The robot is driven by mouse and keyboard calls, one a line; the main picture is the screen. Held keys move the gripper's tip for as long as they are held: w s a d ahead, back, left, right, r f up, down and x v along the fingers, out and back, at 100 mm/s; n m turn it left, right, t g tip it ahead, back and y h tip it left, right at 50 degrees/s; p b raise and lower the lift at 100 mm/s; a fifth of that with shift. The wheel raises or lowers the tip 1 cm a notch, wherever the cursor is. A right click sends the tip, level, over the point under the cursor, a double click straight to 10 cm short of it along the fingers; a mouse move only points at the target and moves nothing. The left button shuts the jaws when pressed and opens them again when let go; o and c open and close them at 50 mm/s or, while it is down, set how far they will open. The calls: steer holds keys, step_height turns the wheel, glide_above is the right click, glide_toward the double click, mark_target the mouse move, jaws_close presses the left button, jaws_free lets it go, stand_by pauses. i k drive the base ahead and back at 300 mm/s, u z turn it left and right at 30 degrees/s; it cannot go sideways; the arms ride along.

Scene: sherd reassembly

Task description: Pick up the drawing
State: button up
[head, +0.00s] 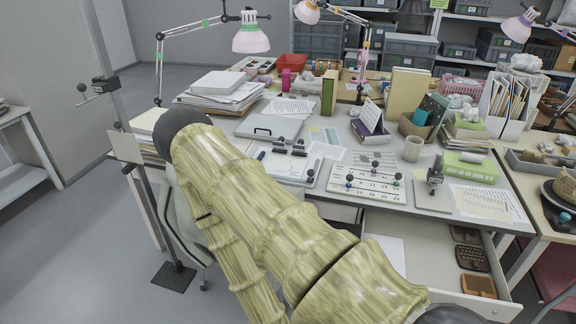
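I cannot tell for certain which sheet is the drawing. A plain white sheet (390,254) lies in the open drawer (424,262), partly hidden by my arm. Other candidates on the desk are a printed sheet (481,203) at the right, a sheet with lines (291,107) near the back, and a sheet (373,160) behind a white board (366,184) with several dark-knobbed pins. My arm, in a yellow-green sleeve, crosses the middle of the head view and bends back down at the left. My gripper does not show.
The desk (432,166) is crowded with paper stacks (217,92), a mug (413,148), a green box (470,167) and upright books (407,93). Dark and brown flat items (472,258) lie in the drawer's right side. A stand (172,277) is at left; open floor lies beyond it.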

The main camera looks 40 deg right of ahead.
mark_target(276, 164)
steer(key=z, duration=1)
steer(key=i, duration=0.1)
steer(key=u, duration=0.1)
